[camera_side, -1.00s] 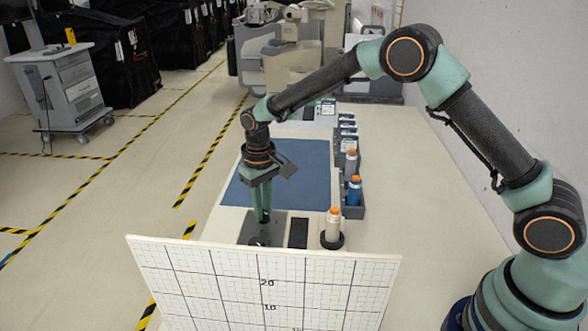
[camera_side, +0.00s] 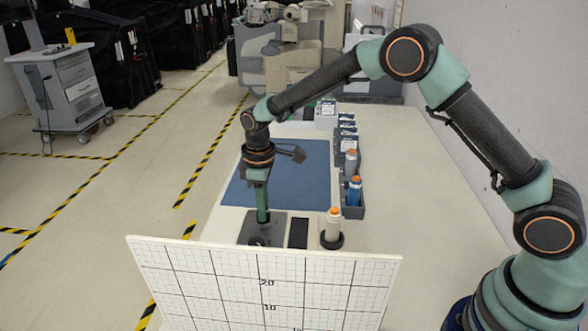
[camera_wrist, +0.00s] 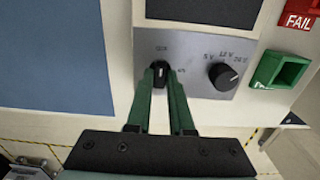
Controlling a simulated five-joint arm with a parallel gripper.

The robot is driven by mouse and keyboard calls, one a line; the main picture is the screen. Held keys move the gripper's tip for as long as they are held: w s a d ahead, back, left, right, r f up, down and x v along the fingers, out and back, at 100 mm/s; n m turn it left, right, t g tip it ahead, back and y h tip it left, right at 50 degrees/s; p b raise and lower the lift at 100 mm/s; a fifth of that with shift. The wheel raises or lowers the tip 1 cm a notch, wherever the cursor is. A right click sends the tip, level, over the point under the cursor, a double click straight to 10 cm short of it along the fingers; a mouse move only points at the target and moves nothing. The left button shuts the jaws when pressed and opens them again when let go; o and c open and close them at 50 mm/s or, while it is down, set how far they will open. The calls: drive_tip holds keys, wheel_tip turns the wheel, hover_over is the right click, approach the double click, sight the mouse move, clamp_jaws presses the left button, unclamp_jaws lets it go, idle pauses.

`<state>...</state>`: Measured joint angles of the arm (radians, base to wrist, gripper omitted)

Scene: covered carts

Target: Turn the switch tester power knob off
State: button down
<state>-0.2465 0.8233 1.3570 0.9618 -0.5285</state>
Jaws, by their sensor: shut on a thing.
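The switch tester's grey metal panel (camera_wrist: 195,50) fills the upper middle of the wrist view; it also shows as a grey plate (camera_side: 283,225) in the side view. The black power knob (camera_wrist: 160,72) sits on its left part. A small label, seemingly OFF, is above the knob and another, seemingly ON, is to its right. The knob's pale mark appears to point up toward the upper label. My gripper (camera_wrist: 160,77) points down with its green fingers shut on the knob, one on each side. The fingers partly hide the knob.
A second black knob (camera_wrist: 223,76), marked with voltages, is close to the right. A green bin (camera_wrist: 279,70) and a red FAIL bin (camera_wrist: 299,14) lie further right. A blue mat (camera_side: 300,170), bottles (camera_side: 333,224) and a white grid board (camera_side: 215,285) surround the tester.

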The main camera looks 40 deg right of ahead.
drive_tip(key=shift+r, duration=0.15)
idle(0.3)
drive_tip(key=c, duration=0.8)
unclamp_jaws()
wheel_tip(320, 180, up, 12)
